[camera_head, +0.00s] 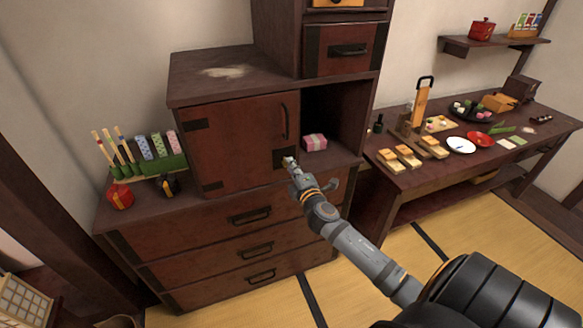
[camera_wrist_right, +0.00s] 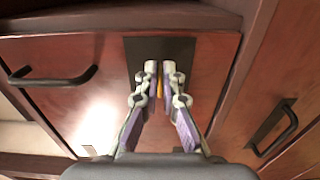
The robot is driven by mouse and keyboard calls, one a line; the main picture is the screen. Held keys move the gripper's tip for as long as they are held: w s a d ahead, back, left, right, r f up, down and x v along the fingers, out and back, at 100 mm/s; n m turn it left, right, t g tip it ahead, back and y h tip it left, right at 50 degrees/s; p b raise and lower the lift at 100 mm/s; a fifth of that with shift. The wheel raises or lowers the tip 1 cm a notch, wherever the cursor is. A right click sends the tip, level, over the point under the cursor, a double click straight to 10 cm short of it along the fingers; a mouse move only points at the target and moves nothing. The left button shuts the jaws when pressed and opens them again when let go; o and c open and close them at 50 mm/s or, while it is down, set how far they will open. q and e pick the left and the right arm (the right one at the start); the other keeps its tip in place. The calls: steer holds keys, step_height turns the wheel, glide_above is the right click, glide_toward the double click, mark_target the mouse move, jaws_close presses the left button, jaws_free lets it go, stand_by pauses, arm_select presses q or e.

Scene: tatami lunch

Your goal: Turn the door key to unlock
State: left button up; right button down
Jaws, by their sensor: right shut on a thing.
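The red-brown cabinet door (camera_head: 236,140) is closed, with a dark handle (camera_head: 284,122) near its right edge. A dark lock plate (camera_head: 279,153) sits at the door's lower right. My right gripper (camera_head: 289,161) is at this plate. In the right wrist view, the gripper (camera_wrist_right: 166,66) is in front of the dark plate (camera_wrist_right: 183,48), its fingers close together. A thin yellow-orange strip of the key (camera_wrist_right: 159,88) shows between the fingers; the rest is hidden, so its turn angle cannot be told. My left gripper is not in view.
An open compartment right of the door holds a pink wrapped box (camera_head: 315,142). Drawers (camera_head: 215,225) with dark handles lie below the door. A red round object (camera_head: 120,196) and a green stand (camera_head: 150,167) are at the left. A food-laden table (camera_head: 400,180) stands at the right.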

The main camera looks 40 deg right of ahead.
stand_by(0.3)
steer(key=c, duration=1.5)
jaws_free()
steer(key=shift+s, duration=0.1)
steer(key=v, duration=1.1)
steer(key=shift+s, duration=0.4)
steer(key=shift+f, duration=0.15)
